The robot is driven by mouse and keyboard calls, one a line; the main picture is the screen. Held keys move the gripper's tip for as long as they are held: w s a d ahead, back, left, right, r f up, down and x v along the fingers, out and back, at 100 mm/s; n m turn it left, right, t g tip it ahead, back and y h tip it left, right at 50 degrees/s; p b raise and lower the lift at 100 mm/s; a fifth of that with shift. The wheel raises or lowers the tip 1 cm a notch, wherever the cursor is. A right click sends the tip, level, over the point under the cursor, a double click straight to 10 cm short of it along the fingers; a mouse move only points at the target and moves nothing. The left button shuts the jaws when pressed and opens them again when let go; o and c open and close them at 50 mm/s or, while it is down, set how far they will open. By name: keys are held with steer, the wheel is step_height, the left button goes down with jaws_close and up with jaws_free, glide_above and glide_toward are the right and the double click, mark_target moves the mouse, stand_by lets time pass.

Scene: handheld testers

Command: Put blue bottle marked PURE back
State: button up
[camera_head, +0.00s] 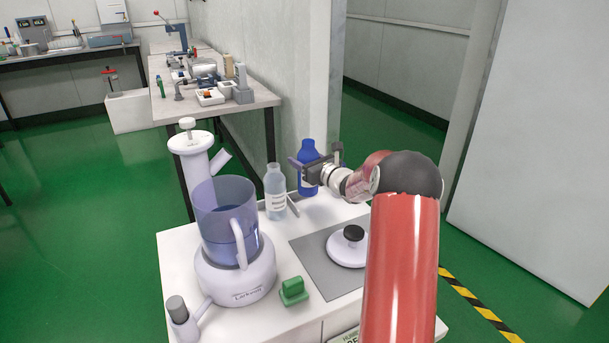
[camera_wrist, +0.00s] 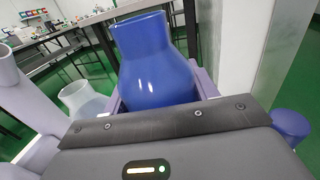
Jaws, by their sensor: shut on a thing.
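The blue bottle (camera_head: 308,151) stands upright at the back of the white worktop, partly hidden behind my gripper. No PURE marking is readable on it. My gripper (camera_head: 304,170) is shut on the blue bottle, with a finger at each side of its body. In the wrist view the blue bottle (camera_wrist: 150,62) rises between the gripper fingers (camera_wrist: 155,98), its lower part hidden by the gripper body. From these views I cannot tell whether its base touches the worktop.
A clear labelled bottle (camera_head: 275,192) stands just left of the blue bottle. A blue jug (camera_head: 225,215) on a white base, a green block (camera_head: 293,291) and a white lid with black knob (camera_head: 347,250) are nearer. A wall (camera_head: 295,75) rises behind.

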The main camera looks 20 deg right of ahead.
steer(key=shift+f, duration=2.45)
steer(key=shift+f, duration=0.1)
steer(key=o, duration=1.3)
steer(key=b+v, duration=0.1)
steer(key=v, duration=1.1)
